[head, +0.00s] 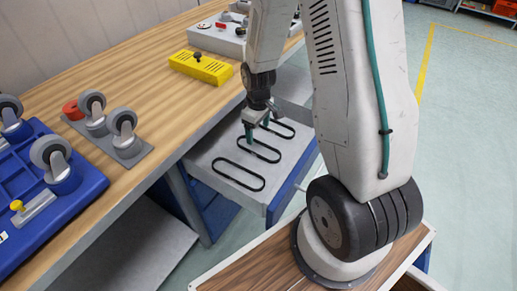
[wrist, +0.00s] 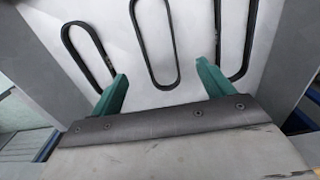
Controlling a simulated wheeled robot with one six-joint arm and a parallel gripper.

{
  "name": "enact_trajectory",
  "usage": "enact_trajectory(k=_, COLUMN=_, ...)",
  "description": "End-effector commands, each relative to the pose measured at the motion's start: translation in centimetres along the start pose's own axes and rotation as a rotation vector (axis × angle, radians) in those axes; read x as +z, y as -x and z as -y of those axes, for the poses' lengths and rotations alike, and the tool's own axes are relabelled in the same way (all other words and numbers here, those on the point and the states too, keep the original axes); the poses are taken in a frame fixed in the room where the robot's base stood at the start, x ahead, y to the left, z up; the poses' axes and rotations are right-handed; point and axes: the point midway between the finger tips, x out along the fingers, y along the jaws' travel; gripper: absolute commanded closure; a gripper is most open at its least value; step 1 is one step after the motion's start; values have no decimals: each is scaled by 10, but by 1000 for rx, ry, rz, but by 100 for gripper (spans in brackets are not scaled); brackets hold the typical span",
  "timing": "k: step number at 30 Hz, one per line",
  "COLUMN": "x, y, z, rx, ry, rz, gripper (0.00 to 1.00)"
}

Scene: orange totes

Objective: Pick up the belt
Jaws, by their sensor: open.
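Three black oval belts lie flat in the open drawer (head: 212,160). The near belt (head: 238,175), the middle belt (head: 262,150) and the far belt (head: 280,129) are set in a row in the head view. My gripper (head: 258,132) is over the drawer, near the middle and far belts. In the wrist view my gripper (wrist: 160,90) has its green fingers wide apart with nothing between them but the lower end of the middle loop (wrist: 164,88). Another loop (wrist: 88,60) lies to the left and one (wrist: 234,76) to the right, partly behind the right finger.
A wooden workbench (head: 150,60) stands left of the drawer. It carries a yellow block (head: 201,68), a grey plate with casters (head: 127,152) and a blue caster base (head: 75,205). Open floor (head: 465,120) lies to the right.

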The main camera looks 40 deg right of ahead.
Motion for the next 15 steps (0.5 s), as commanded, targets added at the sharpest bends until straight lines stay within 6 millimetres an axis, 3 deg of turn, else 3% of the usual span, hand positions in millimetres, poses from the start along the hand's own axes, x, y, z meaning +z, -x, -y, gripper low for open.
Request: enact_trajectory(k=15, x=6, y=-65, z=-1, rx=-4, ry=2, rz=5, gripper=20)
